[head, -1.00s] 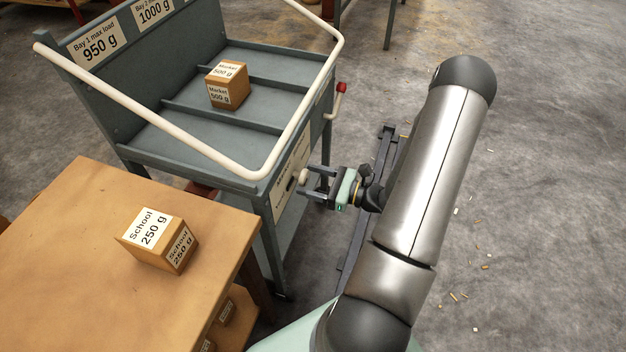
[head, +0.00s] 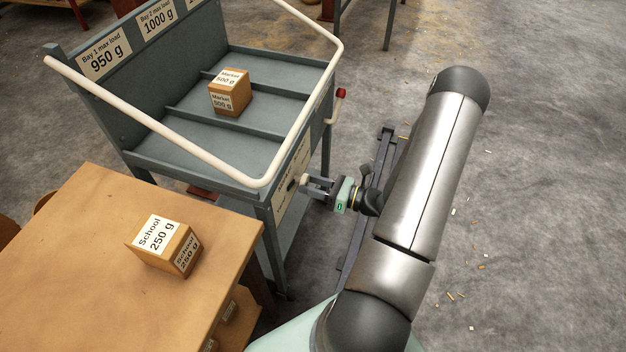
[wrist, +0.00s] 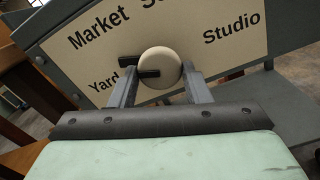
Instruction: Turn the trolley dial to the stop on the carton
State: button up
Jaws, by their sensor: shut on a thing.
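The trolley dial is a round cream knob (wrist: 160,66) on a white panel (wrist: 215,52). A dark bar shows at its left, toward the word "Yard". "Market" is at upper left, "Studio" at right; a word starting with S is cut off at the top. My gripper (wrist: 158,80) has a finger on each side of the knob and is shut on it; it also shows at the trolley's end in the head view (head: 306,183). A carton (head: 163,245) marked "School 250 g" sits on the table. Another carton (head: 230,92), marked "Market 500 g", stands in a trolley bay.
The grey trolley (head: 185,160) has divided bays, load signs and a cream rail (head: 160,124) above its near end. A red-tipped lever (head: 341,94) sticks out from its side. The wooden table (head: 80,270) stands at left. Open floor lies at right.

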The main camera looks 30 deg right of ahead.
jog(key=m+p, duration=0.2)
jog(key=m, duration=0.1)
jog(key=shift+r+m, duration=0.15)
jog(key=shift+m, duration=0.25)
jog(key=shift+m+p, duration=1.1)
jog(key=shift+m, duration=0.8)
jog(key=o, duration=1)
jog(key=shift+s, duration=0.15)
jog(key=v, duration=1.7)
jog(key=shift+d+b, duration=0.15)
jog(key=shift+b, duration=0.15)
